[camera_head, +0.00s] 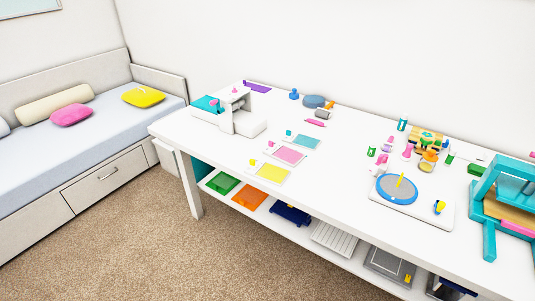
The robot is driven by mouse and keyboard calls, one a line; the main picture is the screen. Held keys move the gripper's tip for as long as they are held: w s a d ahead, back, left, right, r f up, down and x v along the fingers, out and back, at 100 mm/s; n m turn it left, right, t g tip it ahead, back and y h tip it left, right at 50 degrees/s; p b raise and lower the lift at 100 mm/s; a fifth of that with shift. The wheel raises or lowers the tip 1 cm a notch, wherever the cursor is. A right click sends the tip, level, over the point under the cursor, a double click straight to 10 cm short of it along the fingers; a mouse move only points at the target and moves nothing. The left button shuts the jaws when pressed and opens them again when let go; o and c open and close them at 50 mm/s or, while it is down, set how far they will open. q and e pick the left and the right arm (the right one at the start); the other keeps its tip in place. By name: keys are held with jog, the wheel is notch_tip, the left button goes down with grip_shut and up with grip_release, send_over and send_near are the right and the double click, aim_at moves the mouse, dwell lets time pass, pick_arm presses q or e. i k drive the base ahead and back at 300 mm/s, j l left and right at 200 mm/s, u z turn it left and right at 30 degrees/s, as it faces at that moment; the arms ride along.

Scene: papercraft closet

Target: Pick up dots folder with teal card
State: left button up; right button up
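A teal card (306,142) lies on a pale, flat folder or sheet at the back of a row of three on the white table. A pink card (289,154) and a yellow card (272,172) lie on similar pale sheets in front of it. Each has a small coloured piece at its left end. Dots on any folder are too small to make out. Neither of my grippers is in view.
A white machine (240,113) with a teal sheet (207,103) stands left of the cards. A white board with a blue disc (397,189), several small bottles and a teal press (490,240) are at the right. The lower shelf (257,216) holds coloured trays. Table space (330,190) right of the cards is clear.

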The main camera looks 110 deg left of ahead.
aim_at(299, 139)
jog(key=u, duration=3.6)
